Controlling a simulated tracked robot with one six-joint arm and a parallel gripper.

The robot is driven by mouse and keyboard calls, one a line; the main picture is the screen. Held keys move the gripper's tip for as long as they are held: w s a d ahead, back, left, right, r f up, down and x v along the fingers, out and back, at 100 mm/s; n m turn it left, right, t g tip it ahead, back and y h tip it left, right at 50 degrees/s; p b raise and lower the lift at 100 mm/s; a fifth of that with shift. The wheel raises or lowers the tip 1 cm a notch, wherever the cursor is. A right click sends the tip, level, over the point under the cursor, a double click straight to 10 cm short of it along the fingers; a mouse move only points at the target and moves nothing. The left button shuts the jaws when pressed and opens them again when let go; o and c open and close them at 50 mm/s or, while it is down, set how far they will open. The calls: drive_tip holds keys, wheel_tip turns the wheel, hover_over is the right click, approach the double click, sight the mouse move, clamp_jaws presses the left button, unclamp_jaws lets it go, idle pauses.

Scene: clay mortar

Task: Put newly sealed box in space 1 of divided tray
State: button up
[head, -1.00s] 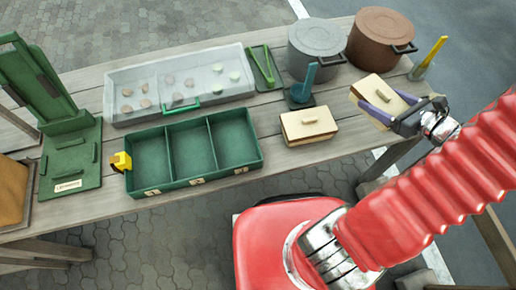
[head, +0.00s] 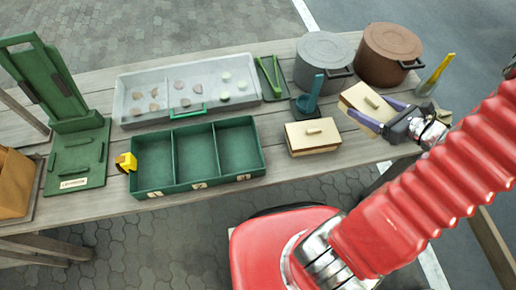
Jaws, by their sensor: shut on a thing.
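My gripper (head: 381,118) is at the right in the head view, shut on a cream lidded box (head: 366,101) with a small handle on its lid. The held box is tilted and appears to be above the table's right part. A second, similar cream box (head: 313,138) sits on the table to its left. The green divided tray (head: 262,164) has three compartments, all empty, with small labels on its front wall. A yellow piece (head: 127,162) sits at the tray's left end.
Behind the tray stands a clear-sided bin (head: 121,101) with several round pieces and a green handle. A grey pot (head: 322,62) and brown pot (head: 387,55) stand at the back right. A blue tool (head: 314,92) stands upright near the second box. A green stand (head: 77,150) is at the left.

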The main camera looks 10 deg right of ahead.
drive_tip(key=shift+f, duration=2.9)
drive_tip(key=shift+f, duration=2.1)
drive_tip(key=shift+f, duration=0.1)
drive_tip(key=o, duration=1.1)
